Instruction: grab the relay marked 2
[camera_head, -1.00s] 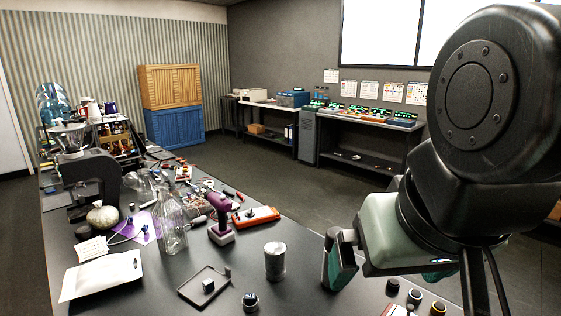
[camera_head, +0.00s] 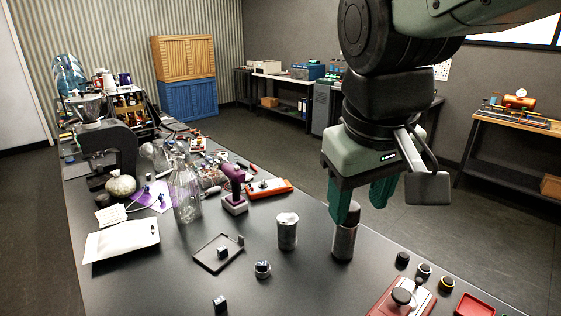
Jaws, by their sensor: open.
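Several small dark blocks that may be relays sit on the bench in the head view. One block (camera_head: 222,252) is in a shallow dark tray (camera_head: 205,262), and another block (camera_head: 220,304) is on the bench nearer the front. A small round dark piece with a pale rim (camera_head: 262,269) sits right of the tray. No number is legible, so I cannot tell which is marked 2. My gripper (camera_head: 362,206) is open and empty, pointing down, to the right of these pieces. Its left finger overlaps the top of a dark metal cylinder (camera_head: 344,243); contact is unclear.
A silver canister (camera_head: 287,231) stands between the tray and my gripper. A glass bottle (camera_head: 186,195), a purple tool (camera_head: 234,190) and an orange device (camera_head: 269,188) are behind. Round knobs (camera_head: 424,270), a brown-red base (camera_head: 402,300) and a red tray (camera_head: 473,304) are front right.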

